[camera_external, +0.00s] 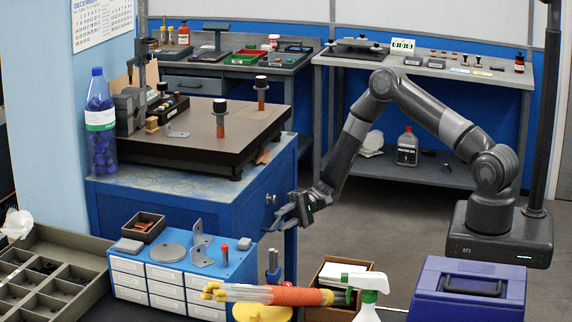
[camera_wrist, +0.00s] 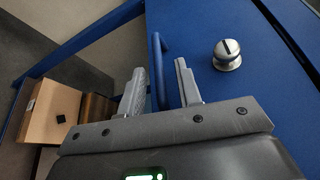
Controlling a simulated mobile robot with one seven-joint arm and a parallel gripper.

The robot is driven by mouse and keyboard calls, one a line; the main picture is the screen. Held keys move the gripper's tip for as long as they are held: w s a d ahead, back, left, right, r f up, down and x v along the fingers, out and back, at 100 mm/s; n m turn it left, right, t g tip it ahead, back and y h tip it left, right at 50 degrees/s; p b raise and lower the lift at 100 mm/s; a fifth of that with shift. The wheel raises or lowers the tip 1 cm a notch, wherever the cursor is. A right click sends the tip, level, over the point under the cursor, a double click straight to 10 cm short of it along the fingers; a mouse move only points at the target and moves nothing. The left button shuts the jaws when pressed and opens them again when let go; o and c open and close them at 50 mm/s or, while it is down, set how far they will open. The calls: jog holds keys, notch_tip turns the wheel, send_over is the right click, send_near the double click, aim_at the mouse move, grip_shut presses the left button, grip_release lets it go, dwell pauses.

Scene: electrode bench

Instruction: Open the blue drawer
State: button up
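The blue cabinet (camera_external: 150,205) stands at left of centre in the external view, under a dark plate. Its blue front panel (camera_wrist: 205,22) fills the upper right of the wrist view. A blue bar handle (camera_wrist: 157,60) stands out from that panel, with a silver round lock (camera_wrist: 227,54) to its right. My gripper (camera_external: 277,224) is at the cabinet's right-hand face. In the wrist view my gripper (camera_wrist: 160,68) is open, one finger on each side of the handle, with gaps visible. The panel looks shut; its drawer edges are hard to make out.
A cardboard box (camera_external: 345,275), a purple case (camera_external: 470,290) and a white small-drawer unit with a blue top (camera_external: 240,268) stand in front. The box also shows in the wrist view (camera_wrist: 48,112). Grey floor (camera_external: 390,215) is clear right of the cabinet.

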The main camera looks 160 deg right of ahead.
jog(key=shift+w+d+f, duration=0.1)
jog(key=shift+w+d, duration=0.15)
jog(key=shift+w, duration=0.45)
jog(key=shift+c, duration=0.5)
grip_shut()
